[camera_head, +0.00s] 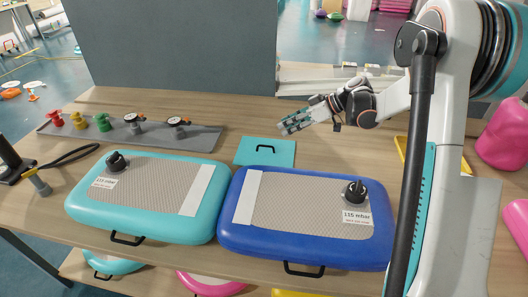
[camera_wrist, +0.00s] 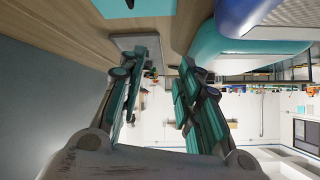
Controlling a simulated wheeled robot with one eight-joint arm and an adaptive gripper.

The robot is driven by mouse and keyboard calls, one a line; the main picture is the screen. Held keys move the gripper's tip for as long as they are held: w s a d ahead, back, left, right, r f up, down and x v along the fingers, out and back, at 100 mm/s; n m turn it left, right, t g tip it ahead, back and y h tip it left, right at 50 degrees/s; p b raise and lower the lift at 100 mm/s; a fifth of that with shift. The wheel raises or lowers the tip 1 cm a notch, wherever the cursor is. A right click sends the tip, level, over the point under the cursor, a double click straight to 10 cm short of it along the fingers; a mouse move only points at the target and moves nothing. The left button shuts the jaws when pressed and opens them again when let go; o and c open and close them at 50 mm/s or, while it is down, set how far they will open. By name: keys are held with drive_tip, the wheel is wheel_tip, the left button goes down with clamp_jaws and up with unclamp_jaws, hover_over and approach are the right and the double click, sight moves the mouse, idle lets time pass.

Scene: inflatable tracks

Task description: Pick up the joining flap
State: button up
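The joining flap looks to be the flat teal square with a black handle (camera_head: 266,152), lying on the wooden table behind the two inflatable tracks. The teal piece at the top edge of the wrist view (camera_wrist: 120,7) seems to be the same flap, mostly cut off. My gripper (camera_head: 291,124) is above the table, up and to the right of the flap in the head view, not touching it. In the wrist view its two teal-padded fingers (camera_wrist: 160,85) are apart with nothing between them. The turquoise track (camera_head: 150,190) and blue track (camera_head: 300,215) lie side by side.
A grey strip (camera_head: 205,137) with several coloured valves and gauges lies at the left back. A grey panel (camera_head: 175,45) rises behind the table. A hand pump (camera_head: 38,182) lies at the left edge. Pink objects (camera_head: 505,135) stand at the right.

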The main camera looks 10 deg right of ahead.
drive_tip(key=w+d+f+n+y, duration=0.1)
drive_tip(key=d+f, duration=0.1)
drive_tip(key=f, duration=0.1)
drive_tip(key=w+d+f+n+y, duration=0.1)
drive_tip(key=d+f, duration=0.1)
drive_tip(key=f, duration=0.1)
drive_tip(key=w+d+f+n, duration=0.1)
drive_tip(key=d+f, duration=0.1)
drive_tip(key=f, duration=0.1)
drive_tip(key=shift+w+d+f+y+b, duration=0.1)
drive_tip(key=shift+f+y+b, duration=0.05)
drive_tip(key=shift+y+b, duration=0.25)
drive_tip(key=b, duration=0.2)
hover_over(280, 154)
wheel_tip(280, 154, down, 3)
drive_tip(key=shift+f, duration=0.1)
drive_tip(key=b+x, duration=0.1)
drive_tip(key=x, duration=0.1)
drive_tip(key=b+x, duration=0.1)
drive_tip(key=x, duration=0.1)
drive_tip(key=shift+w+d+f, duration=0.15)
drive_tip(key=shift+w+f, duration=0.05)
drive_tip(key=shift+f, duration=0.2)
drive_tip(key=shift+w+a+f, duration=0.1)
drive_tip(key=shift+w+a, duration=0.1)
drive_tip(key=shift+a, duration=0.25)
drive_tip(key=shift+d, duration=0.1)
drive_tip(key=shift+c, duration=0.3)
clamp_jaws()
